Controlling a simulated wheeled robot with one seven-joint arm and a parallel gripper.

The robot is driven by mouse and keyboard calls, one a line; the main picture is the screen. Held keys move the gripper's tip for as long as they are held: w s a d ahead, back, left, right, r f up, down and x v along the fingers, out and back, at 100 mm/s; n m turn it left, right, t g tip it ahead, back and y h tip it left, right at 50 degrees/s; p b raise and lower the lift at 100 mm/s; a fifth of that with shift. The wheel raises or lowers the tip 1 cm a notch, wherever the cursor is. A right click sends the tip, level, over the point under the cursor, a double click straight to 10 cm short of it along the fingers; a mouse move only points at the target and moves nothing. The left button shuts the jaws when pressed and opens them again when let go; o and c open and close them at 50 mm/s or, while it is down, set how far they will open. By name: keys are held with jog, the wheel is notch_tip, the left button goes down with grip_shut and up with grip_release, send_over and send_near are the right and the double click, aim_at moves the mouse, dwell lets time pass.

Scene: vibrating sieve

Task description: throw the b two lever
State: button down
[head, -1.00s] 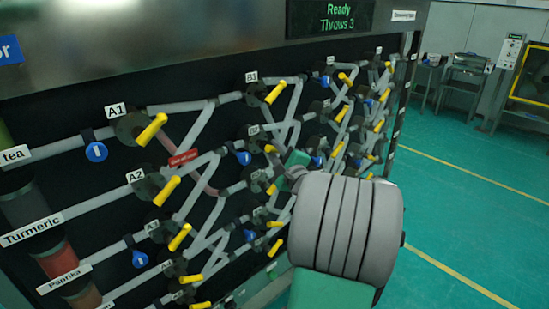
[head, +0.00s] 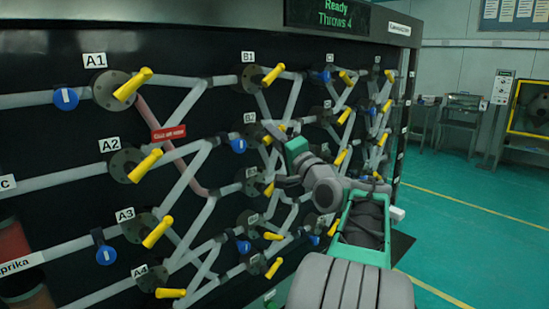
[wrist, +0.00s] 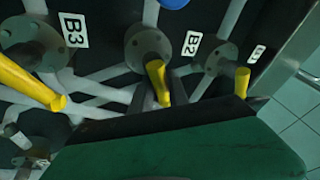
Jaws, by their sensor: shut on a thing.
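The yellow B2 lever (wrist: 158,82) sits on its round grey valve flange beside the B2 label (wrist: 191,43) in the wrist view. My gripper (wrist: 160,97) is shut on this lever, with dark fingers on either side of it. In the head view my gripper (head: 285,145) is at the B2 valve in the second row, and it partly hides the lever there. The B2 label (head: 249,118) is visible. The display (head: 340,15) above the panel reads "Ready" and "Throws 4".
The B1 lever (head: 273,74) is above and the B3 lever (head: 269,188) below, both close to my gripper. Grey pipes and several yellow levers and blue tags cover the panel. A red tag (head: 169,133) hangs on a pipe at left. Open floor (head: 460,220) lies right.

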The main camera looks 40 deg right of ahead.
jog(key=shift+a+r+n+y+b, duration=0.15)
jog(key=shift+n+y+b, duration=0.25)
jog(key=shift+n+b, duration=0.3)
jog(key=shift+a+n+y+b, duration=0.15)
jog(key=shift+n+y+b, duration=0.25)
jog(key=shift+n+b, duration=0.3)
jog(key=c, duration=1.3)
grip_release()
jog(key=shift+a, duration=0.1)
jog(key=shift+s, duration=0.1)
jog(key=b+v, duration=0.1)
jog(key=v, duration=0.6)
jog(key=shift+s+f, duration=0.2)
jog(key=shift+s, duration=0.05)
